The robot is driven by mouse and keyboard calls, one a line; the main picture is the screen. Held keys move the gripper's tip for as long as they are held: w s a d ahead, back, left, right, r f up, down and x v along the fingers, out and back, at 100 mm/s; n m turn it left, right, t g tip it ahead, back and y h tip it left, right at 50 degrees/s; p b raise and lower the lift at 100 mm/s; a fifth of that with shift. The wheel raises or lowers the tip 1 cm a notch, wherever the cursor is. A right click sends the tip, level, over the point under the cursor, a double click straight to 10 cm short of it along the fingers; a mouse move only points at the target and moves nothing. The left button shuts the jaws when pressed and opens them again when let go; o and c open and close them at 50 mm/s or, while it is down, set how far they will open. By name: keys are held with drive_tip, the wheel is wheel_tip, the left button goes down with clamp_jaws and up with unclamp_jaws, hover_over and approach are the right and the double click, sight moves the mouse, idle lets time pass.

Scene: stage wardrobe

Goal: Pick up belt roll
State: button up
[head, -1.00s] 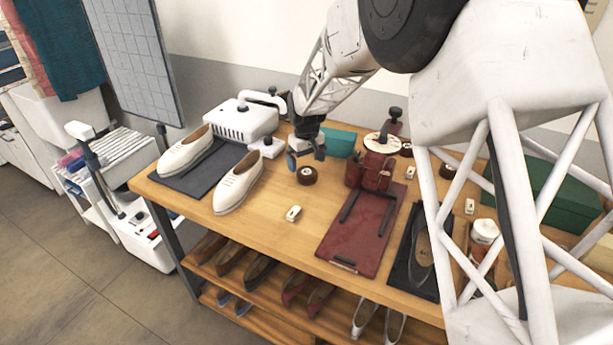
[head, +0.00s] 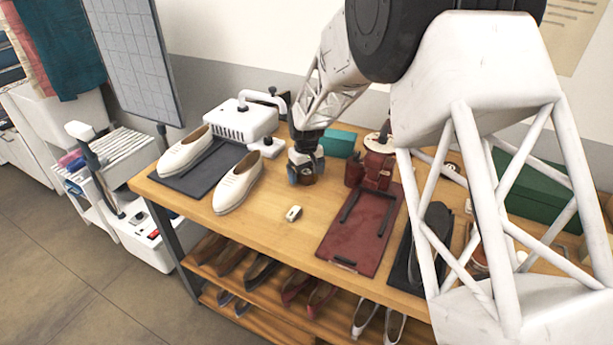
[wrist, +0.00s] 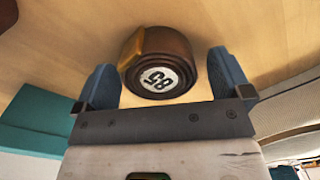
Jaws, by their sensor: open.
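The belt roll (wrist: 157,63) is a dark brown coil with a tan outer end and a round white label reading "85". In the wrist view it sits between the two blue fingers of my gripper (wrist: 163,85), with a gap on each side. In the head view my gripper (head: 306,172) is down at the table, with its fingers on either side of the belt roll (head: 307,179). The gripper hides part of the roll there. My gripper is open and does not hold the roll.
A teal box (head: 337,143) stands just behind my gripper. A white device (head: 241,121) and white shoes (head: 238,184) are to the left. A dark red board (head: 353,245) lies to the right. A small white item (head: 293,213) lies in front on otherwise clear wood.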

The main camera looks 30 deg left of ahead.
sight(306, 171)
drive_tip(key=c, duration=1)
drive_tip(key=shift+c, duration=0.2)
drive_tip(key=shift+r, duration=0.1)
drive_tip(key=shift+r, duration=1.4)
drive_tip(key=shift+s+d+r, duration=0.1)
drive_tip(key=shift+s+r, duration=0.05)
drive_tip(key=shift+r, duration=0.15)
drive_tip(key=s+d, duration=0.3)
drive_tip(key=s, duration=0.1)
drive_tip(key=s+d+r, duration=0.1)
drive_tip(key=s+d, duration=0.2)
drive_tip(key=s, duration=0.1)
drive_tip(key=s+d, duration=0.4)
drive_tip(key=shift+r, duration=0.2)
